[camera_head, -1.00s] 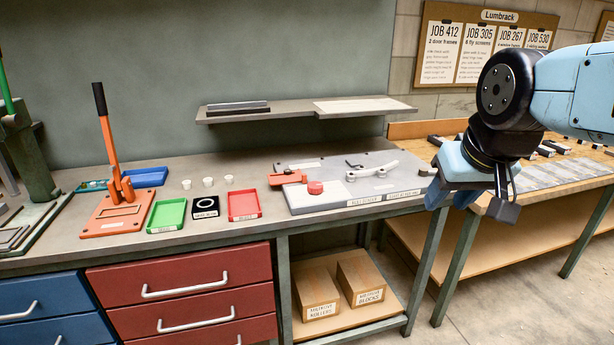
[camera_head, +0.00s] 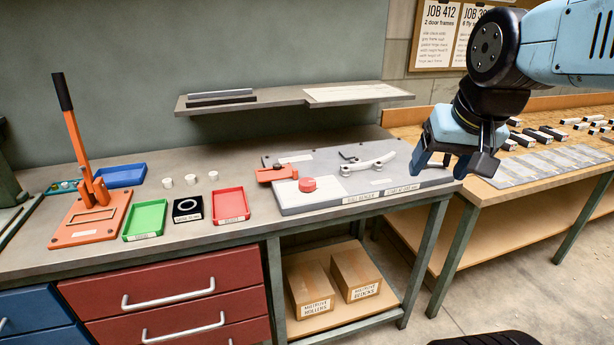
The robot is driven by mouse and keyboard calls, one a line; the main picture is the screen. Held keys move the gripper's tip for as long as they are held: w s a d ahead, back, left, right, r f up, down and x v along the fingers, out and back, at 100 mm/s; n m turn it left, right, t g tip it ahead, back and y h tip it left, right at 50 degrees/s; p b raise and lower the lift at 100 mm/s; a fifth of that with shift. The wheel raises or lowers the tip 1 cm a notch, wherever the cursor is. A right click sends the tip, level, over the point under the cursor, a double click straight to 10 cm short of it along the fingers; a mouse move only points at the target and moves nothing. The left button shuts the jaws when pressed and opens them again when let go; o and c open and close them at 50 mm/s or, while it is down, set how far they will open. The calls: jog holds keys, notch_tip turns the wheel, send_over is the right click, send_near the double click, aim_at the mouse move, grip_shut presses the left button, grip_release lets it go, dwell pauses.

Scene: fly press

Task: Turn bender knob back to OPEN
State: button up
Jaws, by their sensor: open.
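The bender (camera_head: 330,203) is a grey plate lying on the right end of the bench top, with labels along its front edge. A round red knob (camera_head: 307,184) sits on its left part, beside an orange-red block (camera_head: 277,173). A white curved handle (camera_head: 368,164) and a small dark lever (camera_head: 348,156) lie to the right of the knob. The knob's setting is too small to read. My gripper (camera_head: 449,167) is open and empty, pointing down over the bench's right end, right of the bender and apart from the knob.
A shelf (camera_head: 290,98) hangs above the bench behind the bender. A wooden table (camera_head: 540,178) with small parts is at right.

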jog(key=shift+o, duration=0.6)
jog(key=w+a+r+m+g, duration=0.1)
jog(key=w+a+r+m, duration=0.1)
jog(key=w, duration=0.7)
jog(key=shift+w+a+m+y, duration=0.25)
jog(key=shift+a+m, duration=0.35)
jog(key=shift+m, duration=0.5)
jog(key=m+g, duration=0.4)
jog(key=m, duration=0.8)
send_over(308, 181)
notch_tip(308, 181, down, 10)
notch_tip(308, 181, down, 14)
jog(key=shift+s+r, duration=0.1)
jog(key=shift+r, duration=0.05)
jog(key=shift+c, duration=0.2)
jog(key=c, duration=1)
jog(key=shift+n, duration=0.3)
